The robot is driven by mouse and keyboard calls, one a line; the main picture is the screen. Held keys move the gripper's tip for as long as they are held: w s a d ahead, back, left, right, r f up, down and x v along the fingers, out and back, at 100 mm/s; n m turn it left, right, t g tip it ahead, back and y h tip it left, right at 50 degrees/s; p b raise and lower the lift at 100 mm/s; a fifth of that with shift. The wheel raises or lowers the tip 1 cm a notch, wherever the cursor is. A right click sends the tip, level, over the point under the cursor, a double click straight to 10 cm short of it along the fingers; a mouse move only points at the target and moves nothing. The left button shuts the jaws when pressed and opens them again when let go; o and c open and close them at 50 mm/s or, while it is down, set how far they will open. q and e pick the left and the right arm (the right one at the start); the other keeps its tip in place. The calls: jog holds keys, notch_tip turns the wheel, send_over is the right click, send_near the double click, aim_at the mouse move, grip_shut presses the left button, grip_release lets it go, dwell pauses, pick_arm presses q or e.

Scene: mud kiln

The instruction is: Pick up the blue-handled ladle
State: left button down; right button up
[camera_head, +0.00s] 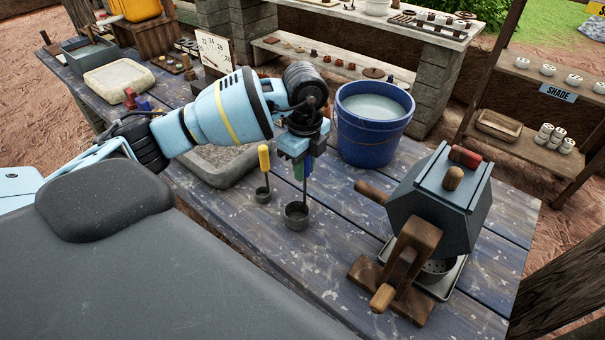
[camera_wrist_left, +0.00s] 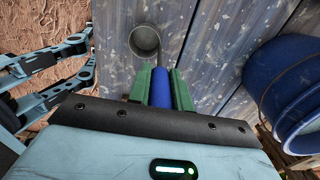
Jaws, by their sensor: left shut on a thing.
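The blue-handled ladle (camera_head: 296,216) hangs upright below my left gripper (camera_head: 298,160) in the head view, with its grey cup down. My left gripper is shut on its handle; the fingers hide most of the blue part. In the left wrist view, the blue handle (camera_wrist_left: 163,90) sits between the green fingertips (camera_wrist_left: 162,88), and the cup (camera_wrist_left: 145,42) shows beyond them. Whether the cup touches the table is hard to tell. My right gripper is not in view.
A yellow-handled ladle (camera_head: 264,160) stands close to the left. A blue bucket (camera_head: 372,135) of pale liquid is behind right. A cranked grey machine (camera_head: 440,205) stands at the right. A stone tray (camera_head: 212,170) lies behind left. The blue-grey tabletop (camera_head: 285,255) in front is bare.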

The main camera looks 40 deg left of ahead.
pick_arm(q)
jog(key=shift+r, duration=0.75)
jog(key=shift+s+r, duration=0.15)
jog(key=shift+r, duration=0.35)
jog(key=shift+s+r, duration=0.15)
jog(key=shift+r, duration=0.35)
jog(key=s+r, duration=0.1)
jog(key=s, duration=1.4)
jog(key=shift+s+d+r, duration=0.15)
jog(key=shift+s+d, duration=0.1)
jog(key=shift+d, duration=0.2)
jog(key=c, duration=1.8)
grip_release()
jog(key=c, duration=0.4)
jog(key=c, duration=2.2)
grip_release()
jog(key=c, duration=2.2)
grip_release()
jog(key=shift+w+m, duration=0.1)
jog(key=shift+m, duration=0.2)
